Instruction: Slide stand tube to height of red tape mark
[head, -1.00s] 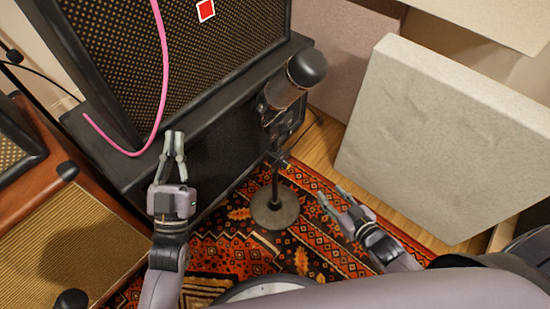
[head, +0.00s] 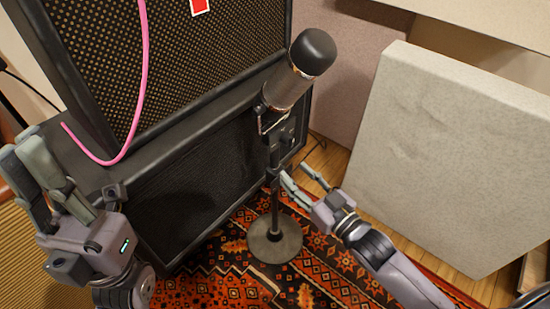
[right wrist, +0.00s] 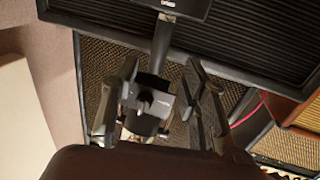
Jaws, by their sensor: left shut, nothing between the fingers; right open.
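The microphone (head: 302,66) sits on a short black stand with a thin tube (head: 275,205) and a round base (head: 274,240) on the rug. A red tape mark (head: 199,6) is on the grille of the upper amp, at the top edge of the head view. My right gripper (head: 297,178) is open, just right of the stand's clamp. In the right wrist view the black clamp (right wrist: 147,105) and tube (right wrist: 160,48) show between the open fingers (right wrist: 160,85). Contact cannot be told. My left gripper (head: 40,170) is shut and empty at far left, away from the stand.
Two stacked amps (head: 205,165) stand close behind the microphone. A pink cable (head: 142,80) hangs over them. A large pale panel (head: 450,160) leans at the right. The patterned rug (head: 225,280) is open in front of the base.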

